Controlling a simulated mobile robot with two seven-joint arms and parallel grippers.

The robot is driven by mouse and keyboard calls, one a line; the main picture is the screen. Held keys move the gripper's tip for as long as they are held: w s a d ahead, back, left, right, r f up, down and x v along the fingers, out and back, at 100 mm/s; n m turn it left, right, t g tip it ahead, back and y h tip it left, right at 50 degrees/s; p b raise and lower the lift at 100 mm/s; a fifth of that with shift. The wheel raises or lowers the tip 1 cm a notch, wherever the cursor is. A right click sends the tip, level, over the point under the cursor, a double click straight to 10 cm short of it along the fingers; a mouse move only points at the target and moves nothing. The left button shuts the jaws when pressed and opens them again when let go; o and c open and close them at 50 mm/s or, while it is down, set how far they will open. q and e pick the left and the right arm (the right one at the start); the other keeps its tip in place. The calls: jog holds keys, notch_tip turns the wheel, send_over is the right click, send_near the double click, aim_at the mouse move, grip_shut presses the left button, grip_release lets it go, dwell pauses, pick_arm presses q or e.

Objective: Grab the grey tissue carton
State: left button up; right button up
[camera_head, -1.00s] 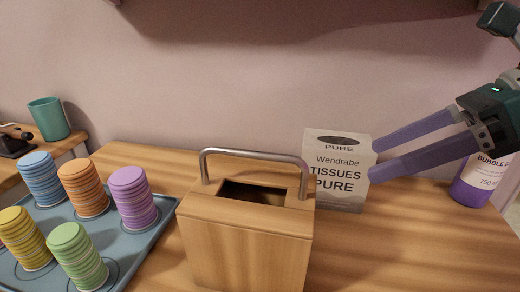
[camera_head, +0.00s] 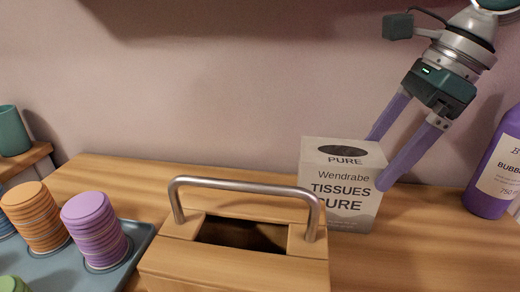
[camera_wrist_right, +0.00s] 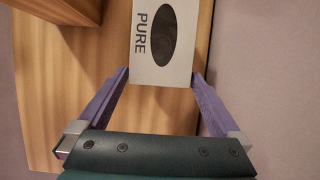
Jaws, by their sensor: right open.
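The grey tissue carton (camera_head: 343,190) stands upright on the wooden table behind and right of the wooden box, with "TISSUES PURE" on its front and a dark oval on top. My right gripper (camera_head: 378,165) reaches down to it from the upper right, one purple finger behind it and one at its right side. In the right wrist view, the carton's top (camera_wrist_right: 160,40) lies ahead, its near end between the tips of the two spread fingers (camera_wrist_right: 160,80). The gripper is open; whether a finger touches the carton cannot be told. My left gripper is not in view.
A wooden box with a metal handle (camera_head: 245,187) stands in front, left of the carton. A blue tray (camera_head: 140,234) with several coloured ribbed stacks is at left, and a teal cup (camera_head: 12,132) is beyond. A purple bottle (camera_head: 490,180) stands at right. Bare table lies between carton and bottle.

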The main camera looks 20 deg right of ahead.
aim_at(345, 151)
jog(key=w+a, duration=0.2)
jog(key=a, duration=0.1)
jog(key=a+f, duration=0.1)
jog(key=shift+w+a, duration=0.35)
jog(key=shift+w, duration=0.05)
jog(key=shift+f, duration=0.3)
dwell(0.3)
jog(key=c, duration=1.4)
